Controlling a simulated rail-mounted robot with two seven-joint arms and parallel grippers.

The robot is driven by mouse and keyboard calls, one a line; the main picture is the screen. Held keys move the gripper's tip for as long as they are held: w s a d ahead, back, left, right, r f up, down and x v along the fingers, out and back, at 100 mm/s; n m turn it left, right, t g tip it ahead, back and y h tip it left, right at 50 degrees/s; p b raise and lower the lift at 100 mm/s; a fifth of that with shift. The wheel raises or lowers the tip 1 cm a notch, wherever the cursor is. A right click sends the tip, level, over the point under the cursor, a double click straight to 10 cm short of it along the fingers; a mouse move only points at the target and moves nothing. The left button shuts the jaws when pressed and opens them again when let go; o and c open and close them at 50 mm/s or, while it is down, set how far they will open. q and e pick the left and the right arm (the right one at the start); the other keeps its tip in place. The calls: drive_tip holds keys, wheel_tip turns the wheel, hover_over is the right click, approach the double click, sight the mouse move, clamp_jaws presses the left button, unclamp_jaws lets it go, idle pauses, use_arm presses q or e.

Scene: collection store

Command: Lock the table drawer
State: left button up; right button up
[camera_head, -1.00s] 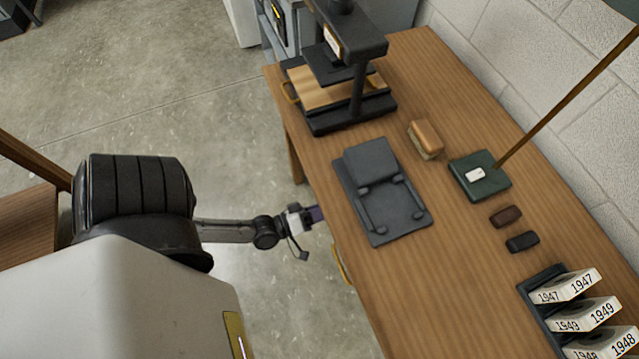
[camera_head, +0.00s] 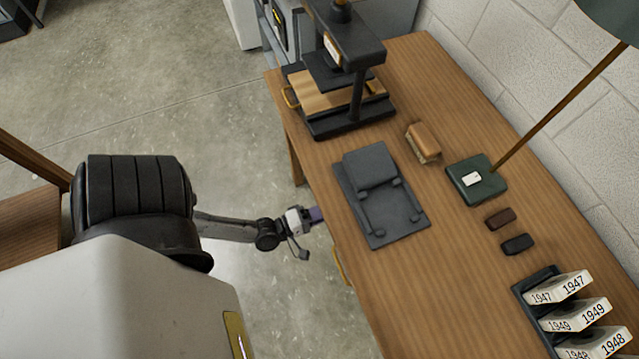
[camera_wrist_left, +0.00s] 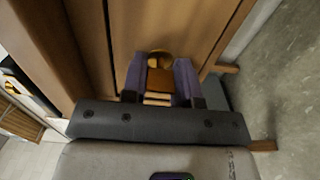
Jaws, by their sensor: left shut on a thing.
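My left gripper (camera_head: 314,215) is at the table's left edge, below the top, in the head view. In the left wrist view its purple fingers (camera_wrist_left: 160,85) are shut on a small brown piece (camera_wrist_left: 160,80), perhaps a key's tag. A round brass piece (camera_wrist_left: 158,57) shows just beyond it, against the wooden front (camera_wrist_left: 185,25) of the table. I cannot tell whether a key is inside a lock. A brass handle (camera_head: 339,266) sticks out from the table's side in the head view. The drawer front is mostly hidden under the tabletop. My right gripper is not in view.
The table (camera_head: 455,275) carries a dark press (camera_head: 355,90), a grey cradle (camera_head: 380,195), a brush (camera_head: 424,142), a green lamp base (camera_head: 477,182), two small dark blocks and a rack of year-labelled boxes (camera_head: 585,310). Open concrete floor (camera_head: 200,100) lies to the left.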

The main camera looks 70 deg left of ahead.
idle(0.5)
use_arm(q)
drive_tip(key=o, duration=0.9)
drive_tip(key=shift+s+p, duration=0.8)
drive_tip(key=shift+s, duration=6.1)
